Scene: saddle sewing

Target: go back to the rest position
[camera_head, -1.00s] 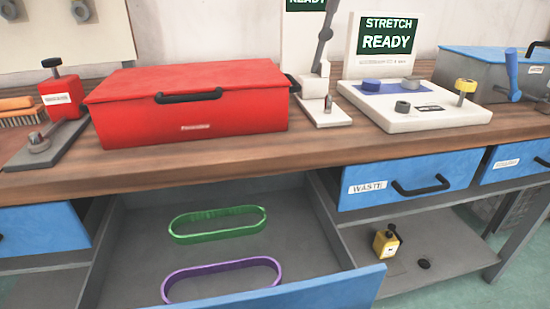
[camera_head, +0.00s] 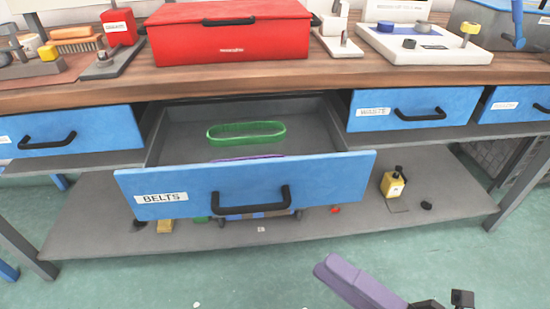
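My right gripper (camera_head: 345,277) shows at the lower right, a long purple-grey piece with dark parts behind it. It is apart from the workbench, over the green floor, and the frame cuts it off at the bottom. I cannot tell whether its fingers are open. No separate held object is clear on it. My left gripper is out of view.
The blue drawer labelled BELTS (camera_head: 232,187) is pulled out and holds a green belt (camera_head: 246,125) and a partly hidden purple belt (camera_head: 245,159). A red box (camera_head: 230,42) stands on the wooden bench (camera_head: 225,74). The floor in front is mostly clear.

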